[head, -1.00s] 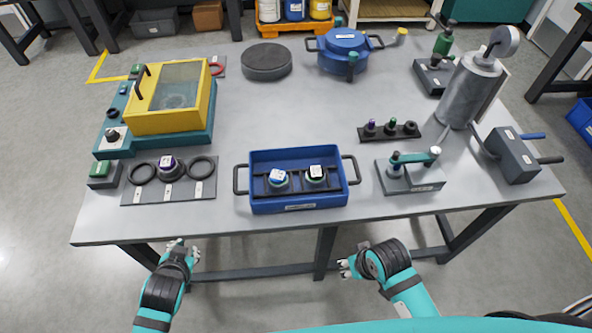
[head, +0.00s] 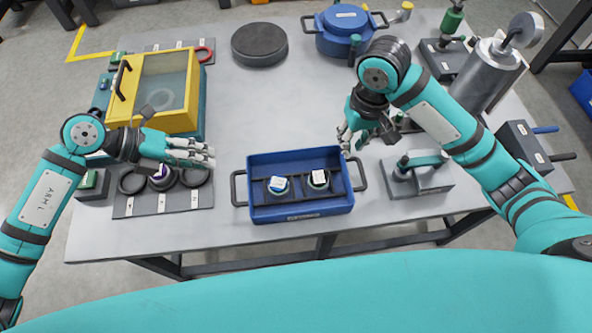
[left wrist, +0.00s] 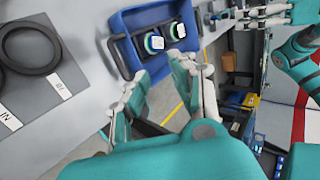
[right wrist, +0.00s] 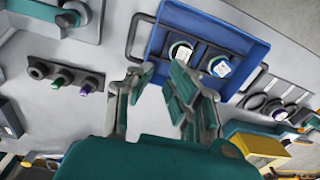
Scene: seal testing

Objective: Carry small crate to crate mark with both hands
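The small blue crate (head: 302,211) sits near the table's front edge, with a dark handle at each end. It holds two round pieces with white tops, the left one (head: 278,185) and the right one (head: 318,178). My left gripper (head: 210,157) is open and empty, left of the crate and above the dark ring plate. My right gripper (head: 349,146) is open and empty, above and behind the crate's right end. The crate also shows in the left wrist view (left wrist: 122,22) and the right wrist view (right wrist: 240,45). I cannot make out a crate mark.
A yellow-lidded box (head: 180,118) stands at left, behind the ring plate (head: 150,208). A grey block with a teal handle (head: 425,188) is right of the crate. A dark disc (head: 259,46) and blue pot (head: 340,38) stand behind. The table's middle is clear.

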